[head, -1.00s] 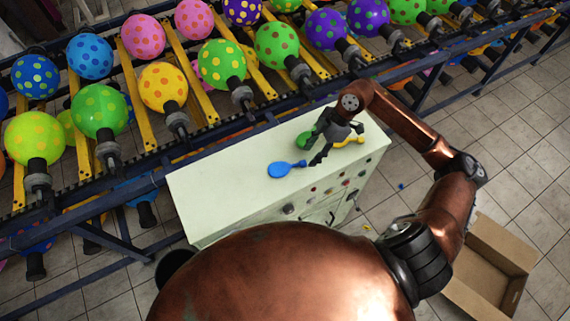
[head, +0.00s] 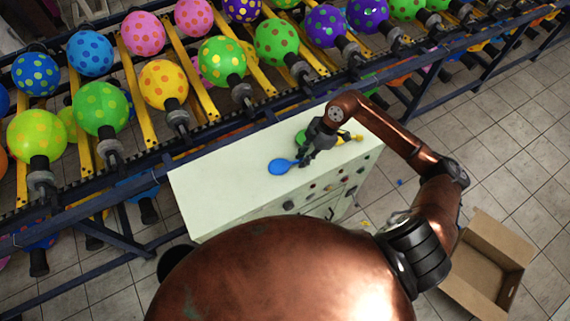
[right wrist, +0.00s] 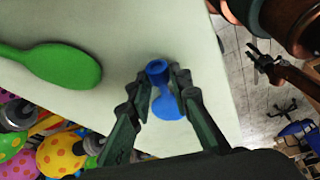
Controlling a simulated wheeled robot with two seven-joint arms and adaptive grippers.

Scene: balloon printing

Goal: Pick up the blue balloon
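The blue balloon (head: 281,166), deflated, lies flat on the pale top of the cabinet (head: 225,180), its neck pointing right in the head view. My right gripper (head: 304,160) is down by the neck end. In the right wrist view, the blue balloon (right wrist: 168,106) shows between the two fingers of my right gripper (right wrist: 162,76), its rolled neck near the fingertips. The fingers are apart, with a gap to the neck; contact is not clear.
A green balloon (right wrist: 62,64) lies nearby on the cabinet, with a yellow balloon (head: 345,138) partly hidden behind my right gripper. A rack of inflated dotted balloons (head: 163,84) runs behind. An empty cardboard box (head: 485,265) stands on the floor at right.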

